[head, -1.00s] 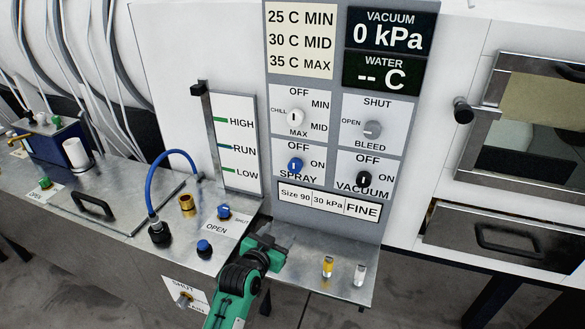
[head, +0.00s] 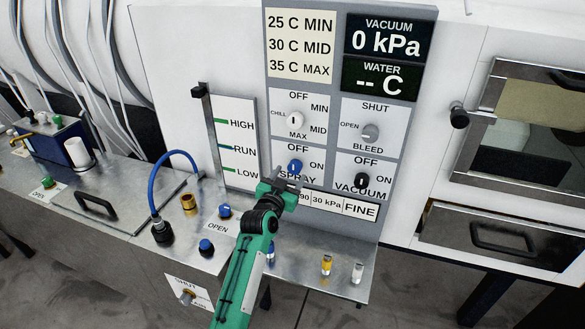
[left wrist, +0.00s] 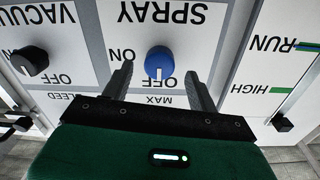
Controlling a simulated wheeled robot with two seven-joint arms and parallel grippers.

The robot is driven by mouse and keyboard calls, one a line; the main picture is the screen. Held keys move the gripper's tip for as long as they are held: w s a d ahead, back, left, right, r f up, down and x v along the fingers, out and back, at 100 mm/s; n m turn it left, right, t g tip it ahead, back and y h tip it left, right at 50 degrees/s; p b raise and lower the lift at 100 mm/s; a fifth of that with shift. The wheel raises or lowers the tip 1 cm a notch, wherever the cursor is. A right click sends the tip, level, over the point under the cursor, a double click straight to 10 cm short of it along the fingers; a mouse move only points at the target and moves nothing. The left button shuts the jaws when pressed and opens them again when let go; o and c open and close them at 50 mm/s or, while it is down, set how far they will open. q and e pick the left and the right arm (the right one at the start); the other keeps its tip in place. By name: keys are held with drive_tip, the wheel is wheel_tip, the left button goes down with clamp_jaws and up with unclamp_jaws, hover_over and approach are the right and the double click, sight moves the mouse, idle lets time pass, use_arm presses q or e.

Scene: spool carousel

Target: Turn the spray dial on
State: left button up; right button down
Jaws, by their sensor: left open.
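The blue spray dial (head: 295,167) sits on the grey control panel (head: 333,110), between the OFF label above it and the SPRAY label below. In the left wrist view the spray dial (left wrist: 160,62) shows upside down, its white mark toward OFF. My left gripper (head: 288,178) is open, close to the dial and just below it in the head view. In the left wrist view its two fingers (left wrist: 160,80) stand to either side of the dial, apart from it as far as I can see. My right gripper is not in view.
The black vacuum dial (head: 362,181) is right of the spray dial, with the white chill dial (head: 295,119) above. The grey bleed dial (head: 371,132) is at upper right.

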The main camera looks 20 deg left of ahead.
sight(293, 170)
use_arm(q)
drive_tip(key=shift+w+d, duration=0.1)
drive_tip(key=shift+w, duration=1.55)
drive_tip(key=shift+c, duration=0.2)
drive_tip(key=shift+p, duration=0.3)
drive_tip(key=c, duration=0.9)
